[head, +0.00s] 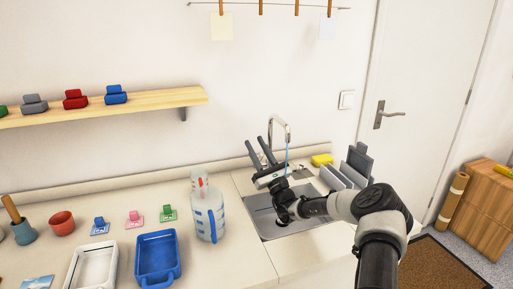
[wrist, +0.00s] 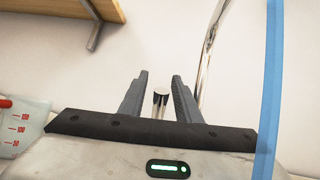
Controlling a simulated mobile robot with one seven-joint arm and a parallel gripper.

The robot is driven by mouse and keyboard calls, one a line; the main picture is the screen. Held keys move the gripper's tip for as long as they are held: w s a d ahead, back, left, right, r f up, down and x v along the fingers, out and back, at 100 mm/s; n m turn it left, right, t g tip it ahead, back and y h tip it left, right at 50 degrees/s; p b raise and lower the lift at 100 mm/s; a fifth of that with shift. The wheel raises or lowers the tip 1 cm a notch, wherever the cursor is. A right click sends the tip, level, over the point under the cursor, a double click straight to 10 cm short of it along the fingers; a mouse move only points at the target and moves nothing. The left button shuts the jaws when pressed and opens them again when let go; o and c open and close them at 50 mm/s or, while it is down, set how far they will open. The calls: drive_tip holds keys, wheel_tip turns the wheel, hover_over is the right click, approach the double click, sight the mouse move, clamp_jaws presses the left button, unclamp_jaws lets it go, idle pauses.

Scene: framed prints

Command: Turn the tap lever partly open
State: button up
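The chrome tap spout (head: 279,123) arches over the sink (head: 262,222) in the head view; its pipe (wrist: 206,58) also shows in the wrist view. A blue vertical strip (head: 288,148), like a water stream, comes down from the spout's end. It crosses the right of the wrist view (wrist: 270,90). My gripper (head: 255,141) is over the sink, beside the spout. In the wrist view its fingers (wrist: 160,77) are apart, with a short chrome piece (wrist: 160,102), apparently the tap lever, between them. Gaps show on both sides. The lever is hidden in the head view.
A measuring jug (head: 208,219) stands left of the sink. A yellow sponge (head: 321,160) and a rack of grey plates (head: 348,170) are behind and right of it. A blue tray (head: 157,258) lies on the front counter. A wooden shelf (head: 150,101) is on the wall.

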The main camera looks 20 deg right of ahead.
wheel_tip(320, 180, up, 10)
drive_tip(key=p, duration=0.2)
idle(0.5)
